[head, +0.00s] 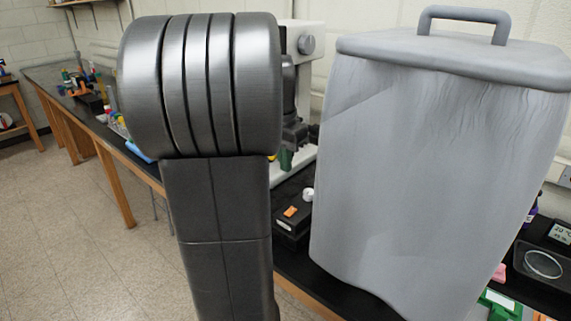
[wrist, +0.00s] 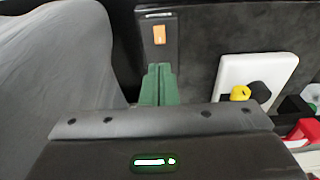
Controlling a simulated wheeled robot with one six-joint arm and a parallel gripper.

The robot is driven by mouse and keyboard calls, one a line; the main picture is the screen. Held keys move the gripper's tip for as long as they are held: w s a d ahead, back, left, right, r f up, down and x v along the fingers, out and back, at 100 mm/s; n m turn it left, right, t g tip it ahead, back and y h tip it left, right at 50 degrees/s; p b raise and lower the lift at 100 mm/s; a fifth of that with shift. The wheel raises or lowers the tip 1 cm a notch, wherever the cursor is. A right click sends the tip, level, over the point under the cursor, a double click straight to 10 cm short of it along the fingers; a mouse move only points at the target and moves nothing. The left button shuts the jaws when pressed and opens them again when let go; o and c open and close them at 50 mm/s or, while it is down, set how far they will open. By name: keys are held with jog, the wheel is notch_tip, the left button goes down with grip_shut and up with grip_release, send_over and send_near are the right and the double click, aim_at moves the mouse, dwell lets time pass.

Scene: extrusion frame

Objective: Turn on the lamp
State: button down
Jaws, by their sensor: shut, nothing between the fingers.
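A black box with an orange rocker switch (wrist: 160,35) lies just beyond my fingertips in the wrist view. In the head view the orange switch (head: 291,211) is on top of the black box (head: 290,229), with a white knob (head: 307,194) beside it. My gripper (wrist: 158,68) has green fingers, closed together and empty, in line with the switch and apart from it. In the head view part of the gripper (head: 285,160) shows above the box, partly hidden by my arm. I cannot make out a lamp head or whether any light is on.
A large grey covered bin-like thing (head: 430,150) with a handle fills the right and also shows in the wrist view (wrist: 60,70). A white instrument (head: 303,70) stands behind my arm. A white plate (wrist: 255,80) with yellow and black parts lies right in the wrist view.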

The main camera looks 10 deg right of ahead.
aim_at(294, 208)
jog(key=m+b, duration=0.2)
jog(key=m, duration=0.4)
jog(key=m+b, duration=0.2)
jog(key=m, duration=0.4)
jog(key=d+m+b, duration=0.1)
jog(key=m+b, duration=0.2)
jog(key=m, duration=0.3)
jog(key=shift+w+d, duration=0.1)
jog(key=shift+w, duration=0.3)
jog(key=f, duration=0.4)
jog(key=d+f, duration=0.1)
jog(key=f, duration=0.4)
jog(key=w+f, duration=0.1)
jog(key=f, duration=0.3)
jog(key=shift+d+f, duration=0.2)
jog(key=shift+f, duration=0.2)
